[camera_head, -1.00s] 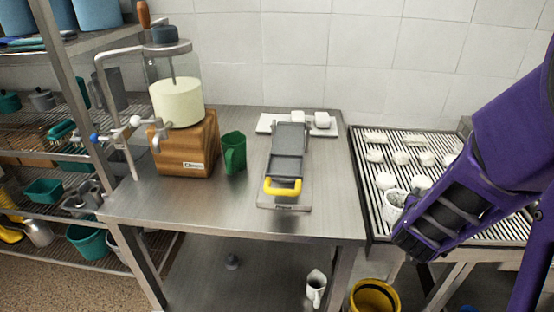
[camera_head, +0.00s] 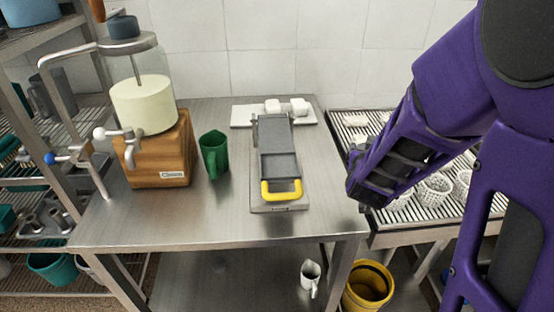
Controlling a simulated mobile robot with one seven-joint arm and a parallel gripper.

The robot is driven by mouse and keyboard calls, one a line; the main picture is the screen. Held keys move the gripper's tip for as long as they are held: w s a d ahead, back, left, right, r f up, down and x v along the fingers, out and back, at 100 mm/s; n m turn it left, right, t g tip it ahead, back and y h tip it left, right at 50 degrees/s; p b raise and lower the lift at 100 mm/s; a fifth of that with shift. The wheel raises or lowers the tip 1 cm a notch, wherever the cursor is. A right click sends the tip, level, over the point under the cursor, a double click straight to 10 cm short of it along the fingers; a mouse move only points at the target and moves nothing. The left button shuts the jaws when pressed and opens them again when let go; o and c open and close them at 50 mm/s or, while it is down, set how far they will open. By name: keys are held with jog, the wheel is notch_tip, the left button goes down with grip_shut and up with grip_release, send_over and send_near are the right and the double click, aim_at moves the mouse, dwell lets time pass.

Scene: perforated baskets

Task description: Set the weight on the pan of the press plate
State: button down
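A long grey press plate (camera_head: 277,152) with a yellow handle (camera_head: 281,190) at its near end lies on the steel table. I cannot pick out a separate weight or clearly tell which part is the pan. My gripper (camera_head: 358,190) is at the lower end of my purple arm, right of the press plate near the table's right edge, apart from the plate. Its fingers are not clearly seen.
A green jug (camera_head: 214,155) and a wooden-based dispenser (camera_head: 158,160) stand left of the plate. A slatted rack (camera_head: 345,134) with white perforated baskets (camera_head: 435,190) is at the right, partly behind my arm. A yellow bucket (camera_head: 368,285) is below. The table's front is clear.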

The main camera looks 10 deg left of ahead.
jog(key=w+a+r+n+y+p, duration=0.1)
jog(key=w+a+r+n+y, duration=0.15)
jog(key=a+r+y, duration=0.35)
notch_tip(320, 180, up, 5)
jog(key=n+g+y+p, duration=0.4)
jog(key=n+g+y, duration=0.3)
jog(key=n, duration=0.4)
send_over(281, 167)
jog(key=shift+y, duration=0.5)
jog(key=f+b, duration=0.1)
jog(key=f, duration=0.2)
jog(key=f+b, duration=0.1)
jog(key=f, duration=0.2)
jog(key=f+b, duration=0.1)
jog(key=f, duration=0.3)
jog(key=shift+w+a, duration=0.15)
jog(key=shift+a, duration=0.1)
jog(key=shift+t, duration=0.3)
jog(key=shift+f, duration=0.2)
grip_release()
jog(key=shift+d+r, duration=0.25)
jog(key=p+v, duration=0.2)
jog(key=v, duration=0.9)
jog(key=shift+s+d, duration=0.2)
jog(key=shift+s, duration=0.1)
